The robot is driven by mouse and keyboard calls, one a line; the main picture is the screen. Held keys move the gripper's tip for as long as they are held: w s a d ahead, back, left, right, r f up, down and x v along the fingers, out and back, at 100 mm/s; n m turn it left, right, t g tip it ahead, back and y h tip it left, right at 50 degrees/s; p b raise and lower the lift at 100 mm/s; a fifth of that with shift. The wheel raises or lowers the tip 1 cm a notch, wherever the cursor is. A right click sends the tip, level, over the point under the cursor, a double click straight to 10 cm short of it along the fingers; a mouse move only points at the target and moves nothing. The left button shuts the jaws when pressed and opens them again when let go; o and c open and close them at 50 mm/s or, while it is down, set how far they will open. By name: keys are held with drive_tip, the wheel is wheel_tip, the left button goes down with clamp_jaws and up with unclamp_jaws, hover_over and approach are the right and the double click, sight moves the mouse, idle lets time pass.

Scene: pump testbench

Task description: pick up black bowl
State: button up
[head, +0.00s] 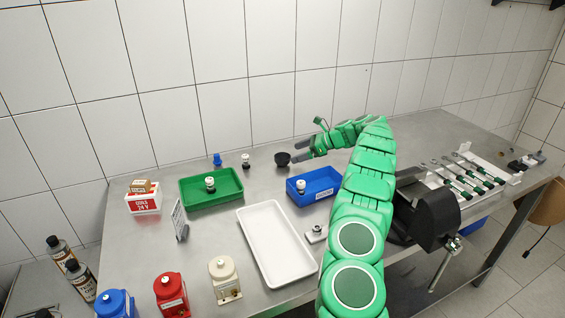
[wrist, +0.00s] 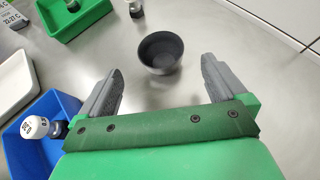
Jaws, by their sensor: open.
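The black bowl (head: 282,159) stands upright on the metal table towards the back wall. In the wrist view the bowl (wrist: 160,52) is empty and lies ahead of my gripper, roughly midway between the lines of its two fingers. My gripper (wrist: 157,80) is open and empty, with grey fingers spread wide. In the head view my gripper (head: 297,150) is just right of the bowl, close to the table surface. I cannot tell whether any finger touches it in the head view; in the wrist view they are apart.
A blue tray (head: 330,193) holding a white-capped part lies in front of my gripper. A green tray (head: 238,197) is further left, with a white tray (head: 303,272) nearer. A small white-topped part (head: 245,160) stands left of the bowl. A black vise (head: 437,208) is at right.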

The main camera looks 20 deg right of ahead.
sight(286, 156)
drive_tip(key=shift+x, duration=3.05)
drive_tip(key=c, duration=1.1)
drive_tip(key=shift+r, duration=0.1)
